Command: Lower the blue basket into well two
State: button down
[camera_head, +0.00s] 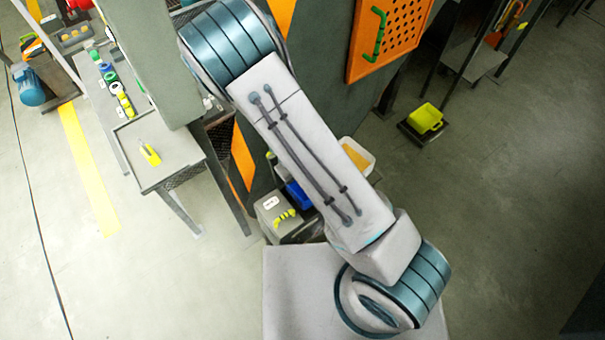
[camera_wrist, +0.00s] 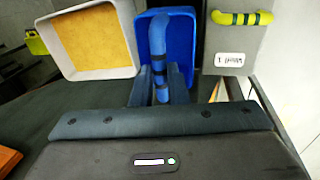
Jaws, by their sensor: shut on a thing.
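The blue basket (camera_wrist: 182,22) is an open box with a long blue, dark-banded handle (camera_wrist: 160,50). In the wrist view it lies straight ahead of my gripper (camera_wrist: 159,88), whose two fingers stand on either side of the handle and are shut on it. Part of the basket (camera_head: 297,195) shows beside my arm in the head view; my gripper is hidden there. The basket is between a pale tray with a yellow floor (camera_wrist: 60,71) and a grey lidded block (camera_wrist: 222,42). I cannot tell how deep it sits, and no number for well two is readable.
The grey block (camera_head: 269,206) has a yellow-green handle and an upside-down label that seems to read "WASH 1". An orange perforated panel (camera_head: 375,68) stands beyond my arm. A side table (camera_head: 165,172) is on the left. Open floor lies to the right.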

jog(key=shift+s+a+b+x, duration=0.15)
jog(key=shift+a+b+x, duration=0.05)
jog(key=shift+b+x, duration=1.15)
jog(key=shift+s+a+b+x, duration=0.2)
jog(key=shift+b+x, duration=0.85)
jog(key=shift+b, duration=0.6)
jog(key=shift+s+a+b+x, duration=0.1)
jog(key=shift+a+b+x, duration=0.1)
jog(key=shift+b+x, duration=1.15)
jog(key=shift+s+a+b+x, duration=0.15)
jog(key=shift+b+x, duration=0.4)
jog(key=shift+x, duration=0.45)
jog(key=shift+s+a+b+x, duration=0.1)
jog(key=shift+a+b+x, duration=0.1)
jog(key=shift+b+x, duration=0.6)
jog(key=shift+a+x, duration=0.1)
jog(key=shift+x, duration=0.6)
jog(key=shift+a+x, duration=0.15)
jog(key=shift+x, duration=0.55)
jog(key=shift+s, duration=0.2)
